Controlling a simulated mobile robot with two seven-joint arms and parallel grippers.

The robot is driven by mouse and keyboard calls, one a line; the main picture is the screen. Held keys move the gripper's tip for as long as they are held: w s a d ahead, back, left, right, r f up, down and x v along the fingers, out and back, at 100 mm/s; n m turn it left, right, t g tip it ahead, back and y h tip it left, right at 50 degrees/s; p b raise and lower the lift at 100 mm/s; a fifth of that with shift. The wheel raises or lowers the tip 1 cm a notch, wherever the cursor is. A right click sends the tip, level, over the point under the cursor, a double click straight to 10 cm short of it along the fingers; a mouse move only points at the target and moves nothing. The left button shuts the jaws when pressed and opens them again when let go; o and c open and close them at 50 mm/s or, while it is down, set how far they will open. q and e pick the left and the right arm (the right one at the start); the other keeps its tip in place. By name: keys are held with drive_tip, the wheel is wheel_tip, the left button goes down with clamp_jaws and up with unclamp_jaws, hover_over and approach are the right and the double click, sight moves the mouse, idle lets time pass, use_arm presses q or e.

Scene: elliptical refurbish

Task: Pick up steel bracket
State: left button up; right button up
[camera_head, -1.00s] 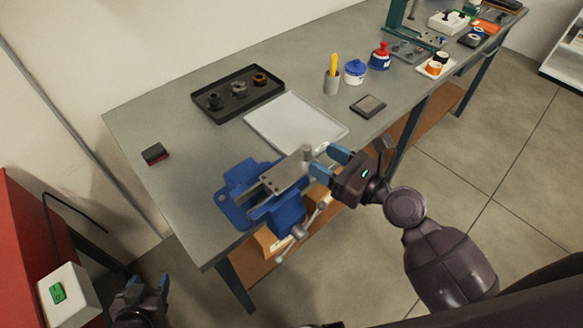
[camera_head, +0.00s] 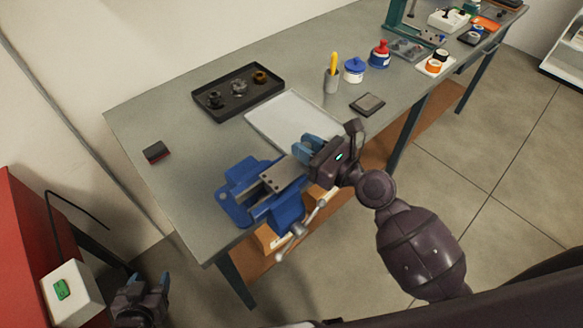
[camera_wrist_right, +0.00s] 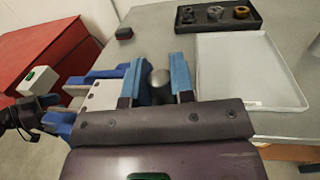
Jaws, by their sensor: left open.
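The steel bracket (camera_head: 284,174) is a flat grey plate with small holes, lying across the jaws of the blue vise (camera_head: 238,182). Part of it shows in the right wrist view (camera_wrist_right: 103,95). A rounded grey post (camera_wrist_right: 159,78) at its right end stands between the blue fingers of my right gripper (camera_wrist_right: 160,75). Whether the fingers touch the post is unclear. In the head view my right gripper (camera_head: 308,148) covers the bracket's right end and hides the post. My left gripper (camera_head: 150,284) is open and empty at lower left, away from the bench.
A light tray (camera_head: 272,122) lies behind the vise, with a black tray of parts (camera_head: 217,117) beyond it. A small dark red-and-black block (camera_head: 156,152) is at the left. The vise handle (camera_head: 300,230) sticks out in front. A green-button box (camera_head: 68,292) stands near my left gripper.

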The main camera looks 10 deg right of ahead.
clamp_jaws()
drive_tip(key=shift+r, duration=0.15)
